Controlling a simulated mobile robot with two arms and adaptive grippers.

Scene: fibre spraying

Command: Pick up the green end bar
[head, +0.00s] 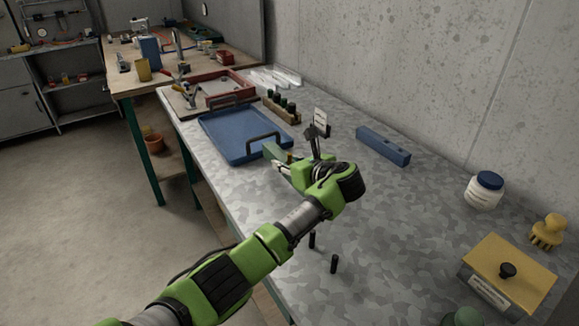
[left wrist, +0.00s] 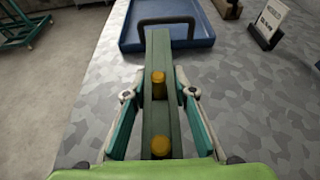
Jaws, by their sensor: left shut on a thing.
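The green end bar (left wrist: 158,52) is a long dark green bar with two yellow knobs on its face. In the left wrist view it runs lengthwise between the fingers of my left gripper (left wrist: 159,95), which is shut on it. Its far end overlaps the near edge of the blue tray in that view. In the head view only part of the bar (head: 272,151) shows beyond my left gripper (head: 284,166), by the tray's near right corner. Whether the bar touches the worktop is hard to tell. My right gripper is not in view.
The blue tray (head: 222,146) with dark handles lies just beyond. A blue bar (head: 383,146), a white jar (head: 484,191) and a yellow box (head: 507,275) are to the right. Two black pegs (head: 334,264) stand near my arm. A small sign (left wrist: 267,23) stands close by.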

